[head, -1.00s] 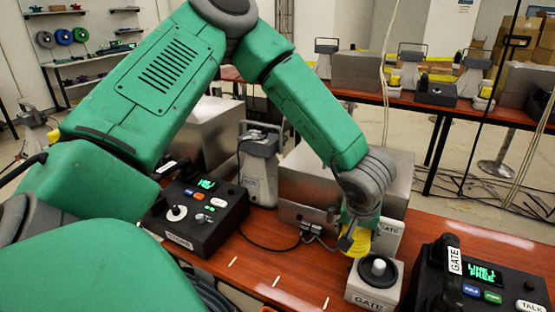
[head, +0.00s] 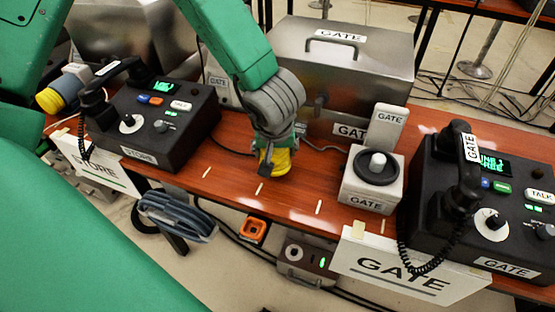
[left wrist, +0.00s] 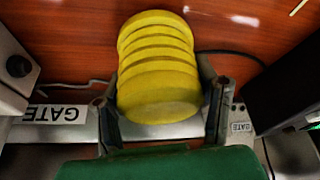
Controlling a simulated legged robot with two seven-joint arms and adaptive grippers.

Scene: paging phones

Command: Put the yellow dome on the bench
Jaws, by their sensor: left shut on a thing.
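The yellow dome (head: 273,162) is in my left gripper (head: 270,150), between the GATE base box and the STORE phone in the head view. In the left wrist view the ribbed dome (left wrist: 158,70) sits between the two dark fingers of the gripper (left wrist: 162,100), which are shut on it. The dome is at or just above the wooden bench (head: 225,185); I cannot tell whether it touches. The upper part of the dome is partly hidden by the gripper in the head view. My right gripper is not in view.
The white GATE box (head: 372,185) with a black ring and pale knob stands right of the dome. The STORE phone (head: 165,120) is to the left, the GATE phone (head: 490,195) far right. A metal case (head: 340,60) stands behind. Bare bench surrounds the dome.

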